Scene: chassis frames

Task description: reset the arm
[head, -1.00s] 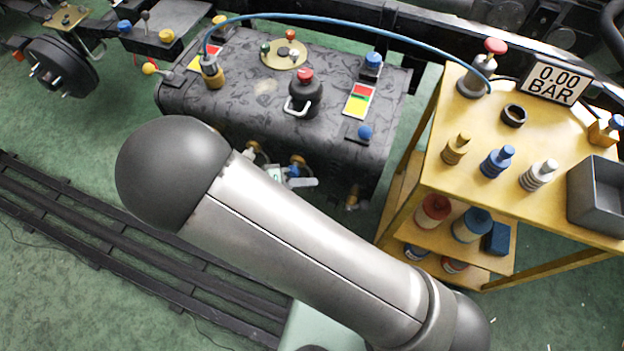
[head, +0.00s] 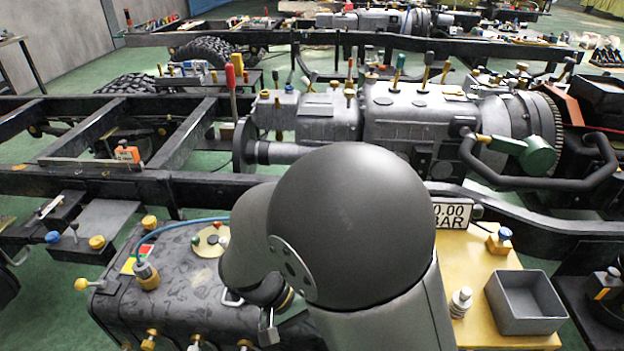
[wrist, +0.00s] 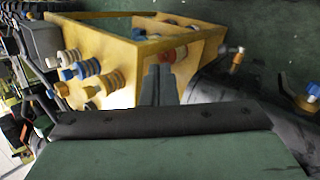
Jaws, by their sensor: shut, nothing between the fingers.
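My gripper (wrist: 158,84) shows in the wrist view as two dark grey fingers side by side, closed together with nothing between them. Beyond them in that view is the yellow trolley (wrist: 118,48), seen turned on its side. In the head view my arm rises from the lower right, and its big dark rounded joint fills the middle. The arm bends down over the black patterned tank (head: 190,275). The arm hides part of the tank and of the yellow trolley (head: 485,268). I cannot clearly make out the fingertips in the head view.
A grey bin (head: 525,305) and a silver fitting (head: 460,302) stand on the trolley. A pressure display (head: 453,214) is partly behind my arm. A blue hose (head: 185,222) arches above the tank. Chassis rails (head: 110,185) and a grey gearbox (head: 415,115) lie beyond.

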